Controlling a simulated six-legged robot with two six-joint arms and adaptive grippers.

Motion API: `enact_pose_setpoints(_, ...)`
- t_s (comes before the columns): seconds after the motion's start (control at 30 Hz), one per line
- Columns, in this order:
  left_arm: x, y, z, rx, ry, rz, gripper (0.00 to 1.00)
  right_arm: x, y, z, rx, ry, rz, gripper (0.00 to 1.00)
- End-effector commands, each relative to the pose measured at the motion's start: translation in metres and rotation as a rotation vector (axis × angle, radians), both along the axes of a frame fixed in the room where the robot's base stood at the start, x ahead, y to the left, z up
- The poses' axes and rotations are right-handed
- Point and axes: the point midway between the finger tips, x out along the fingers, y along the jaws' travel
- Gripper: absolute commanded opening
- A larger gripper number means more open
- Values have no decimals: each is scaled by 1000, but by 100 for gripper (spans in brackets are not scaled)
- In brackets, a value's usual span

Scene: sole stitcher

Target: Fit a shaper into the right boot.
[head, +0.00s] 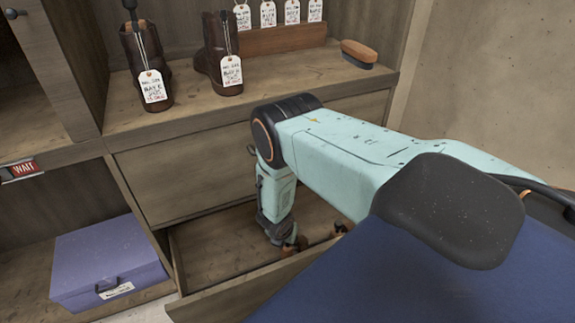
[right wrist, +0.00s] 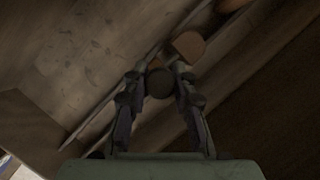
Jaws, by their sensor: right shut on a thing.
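Two dark brown boots stand on the counter in the head view, the left boot (head: 131,48) and the right boot (head: 211,56), each with a white tag. A dark rod with a knob (head: 129,4) rises from the left boot. A dark strip shows at the top of the right boot; I cannot tell whether it is only the tag's cord. My right gripper (head: 284,242) reaches down into the open drawer. In the right wrist view its fingers are shut on a shaper's dark round knob (right wrist: 159,84). Another wooden shaper piece (right wrist: 188,45) lies just beyond. My left gripper is out of view.
The open drawer (head: 215,304) has a raised front wall close to my gripper. A brush (head: 359,53) lies at the counter's right end, beside a rack of tags (head: 285,39). A purple box (head: 108,262) sits on the lower left shelf, below a WAIT sign (head: 22,169).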

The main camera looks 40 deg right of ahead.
Motion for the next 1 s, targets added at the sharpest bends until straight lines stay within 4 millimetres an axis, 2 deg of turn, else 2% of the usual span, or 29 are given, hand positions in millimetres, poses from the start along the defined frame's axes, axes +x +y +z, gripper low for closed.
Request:
enact_pose_setpoints(0.1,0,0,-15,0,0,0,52,-1,0,-23,0,2,0,0)
enact_pose_setpoints(0.2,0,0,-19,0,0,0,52,-1,0,-33,0,1,0,0)
enact_pose_setpoints(0.63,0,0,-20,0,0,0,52,-1,0,-37,0,2,1,0)
enact_pose_setpoints(0.67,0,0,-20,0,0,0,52,-1,0,-37,0,2,1,27)
enact_pose_setpoints(0.9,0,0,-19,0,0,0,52,-1,0,-36,0,2,1,47)
enact_pose_setpoints(1.0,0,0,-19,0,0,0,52,-1,0,-36,0,1,0,49)
